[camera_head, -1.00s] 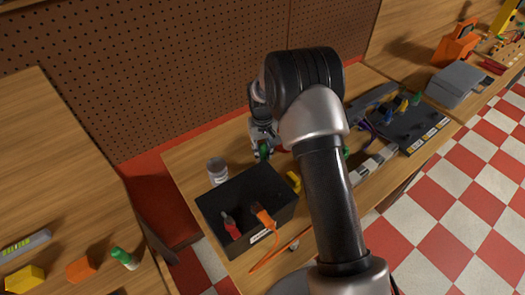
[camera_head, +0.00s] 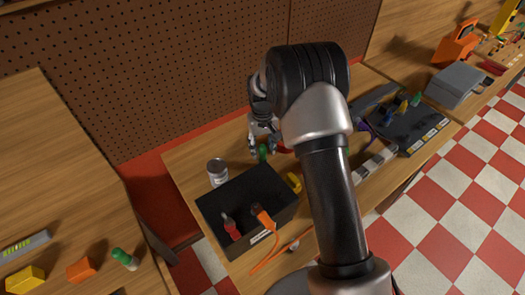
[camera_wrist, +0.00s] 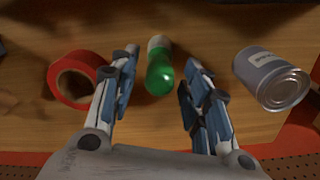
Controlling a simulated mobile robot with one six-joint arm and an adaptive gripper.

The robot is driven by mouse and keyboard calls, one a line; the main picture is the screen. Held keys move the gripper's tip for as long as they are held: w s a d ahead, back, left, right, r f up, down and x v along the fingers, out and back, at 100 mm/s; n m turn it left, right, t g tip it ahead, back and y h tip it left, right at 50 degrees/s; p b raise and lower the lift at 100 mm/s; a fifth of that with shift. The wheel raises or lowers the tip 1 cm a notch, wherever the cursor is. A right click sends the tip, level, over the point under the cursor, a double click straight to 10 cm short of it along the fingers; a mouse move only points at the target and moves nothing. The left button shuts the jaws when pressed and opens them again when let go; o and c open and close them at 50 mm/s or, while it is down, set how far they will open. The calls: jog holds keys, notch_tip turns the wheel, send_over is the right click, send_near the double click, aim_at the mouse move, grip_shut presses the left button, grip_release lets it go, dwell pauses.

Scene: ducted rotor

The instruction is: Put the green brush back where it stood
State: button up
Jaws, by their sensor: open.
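A green piece with a pale end (camera_wrist: 160,72), which I take for the green brush, is on the wooden bench and seems to stand with its green end up. In the head view it shows as a small green spot (camera_head: 262,152) under my gripper (camera_head: 263,143). In the wrist view my gripper (camera_wrist: 160,60) is open, one finger on each side of the piece, with visible gaps. Another piece with a green top and white body (camera_head: 123,258) is on the left table.
A grey can (camera_head: 217,171) and a red tape roll (camera_wrist: 77,78) flank my gripper. A pegboard (camera_head: 180,80) rises behind.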

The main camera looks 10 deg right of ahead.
notch_tip(320, 180, up, 9)
jog(key=shift+r+p, duration=0.15)
jog(key=shift+p, duration=0.4)
jog(key=s+r+t, duration=0.2)
jog(key=s+r, duration=1.4)
jog(key=r, duration=0.3)
jog(key=s+m+t, duration=0.1)
jog(key=s+t, duration=0.1)
jog(key=s, duration=1.7)
jog(key=shift+t, duration=0.3)
notch_tip(320, 180, down, 8)
jog(key=b, duration=0.8)
jog(key=shift+f, duration=0.15)
